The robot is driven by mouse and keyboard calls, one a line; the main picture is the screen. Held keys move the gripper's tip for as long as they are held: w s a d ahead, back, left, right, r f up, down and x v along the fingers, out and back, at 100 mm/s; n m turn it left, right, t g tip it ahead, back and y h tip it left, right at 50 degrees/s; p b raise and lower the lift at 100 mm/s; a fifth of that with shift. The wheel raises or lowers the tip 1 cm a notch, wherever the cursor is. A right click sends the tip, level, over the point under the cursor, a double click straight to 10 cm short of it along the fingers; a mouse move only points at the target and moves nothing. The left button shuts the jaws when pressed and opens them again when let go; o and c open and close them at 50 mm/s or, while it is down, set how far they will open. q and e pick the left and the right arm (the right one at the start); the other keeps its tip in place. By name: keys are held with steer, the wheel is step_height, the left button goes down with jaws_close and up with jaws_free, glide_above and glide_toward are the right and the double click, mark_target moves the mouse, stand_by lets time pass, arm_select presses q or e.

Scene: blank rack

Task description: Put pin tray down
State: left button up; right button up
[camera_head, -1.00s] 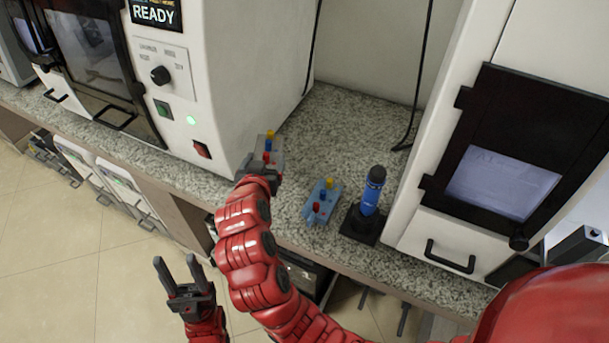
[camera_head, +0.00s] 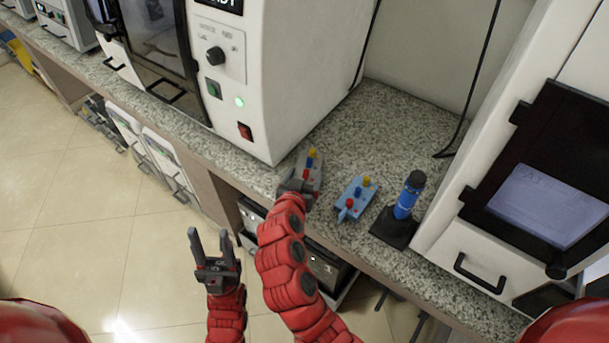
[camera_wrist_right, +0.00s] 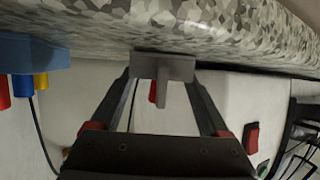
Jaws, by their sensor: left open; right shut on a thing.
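The grey pin tray (camera_head: 312,178), with yellow, blue and red pins, is at the counter's front part beside the large white machine. My right gripper (camera_head: 298,186) is shut on the tray's near end. In the right wrist view, the tray's grey end (camera_wrist_right: 163,67) is between the fingers, with a red pin partly visible; the counter is at the top of that upside-down view. The tray is at or just above the counter; I cannot tell if it touches. My left gripper (camera_head: 213,247) is open and empty, over the floor in front of the counter.
A blue tray (camera_head: 350,206) with coloured pins stands right of the grey tray. A blue tool on a black stand (camera_head: 395,228) is further right, before another white machine (camera_head: 465,235). Speckled counter (camera_head: 385,120) behind the trays is clear.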

steer(key=shift+f, duration=0.2)
steer(key=o, duration=1.3)
steer(key=shift+r, duration=0.3)
steer(key=shift+b+v, duration=0.8)
steer(key=shift+v, duration=5.15)
steer(key=shift+s+f, duration=0.15)
steer(key=shift+f, duration=0.05)
